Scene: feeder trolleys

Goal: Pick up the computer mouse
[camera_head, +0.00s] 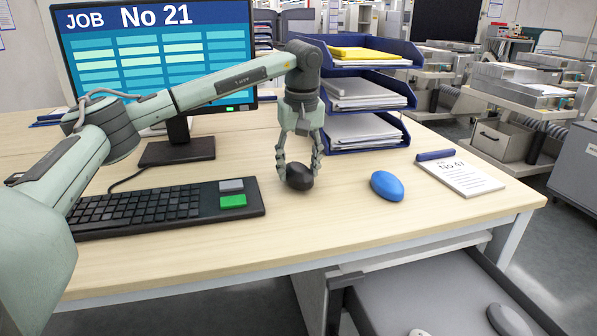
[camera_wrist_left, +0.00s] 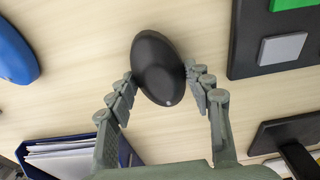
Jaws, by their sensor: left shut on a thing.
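The black computer mouse (camera_head: 299,176) is on or just above the light wood desk, between the keyboard and a blue mouse-shaped object (camera_head: 387,186). My left gripper (camera_head: 298,172) points down from above with its fingers around the black mouse. In the left wrist view the black mouse (camera_wrist_left: 158,68) sits between the two fingertips (camera_wrist_left: 160,80), and both fingers reach its sides. I cannot tell whether it is clear of the desk. The blue object also shows in the left wrist view (camera_wrist_left: 14,52). My right gripper is not in view.
A black keyboard (camera_head: 160,208) with a green and a grey key lies left of the mouse. A monitor (camera_head: 160,60) stands behind it. A blue paper tray stack (camera_head: 365,95) stands behind the gripper. The front desk strip is clear.

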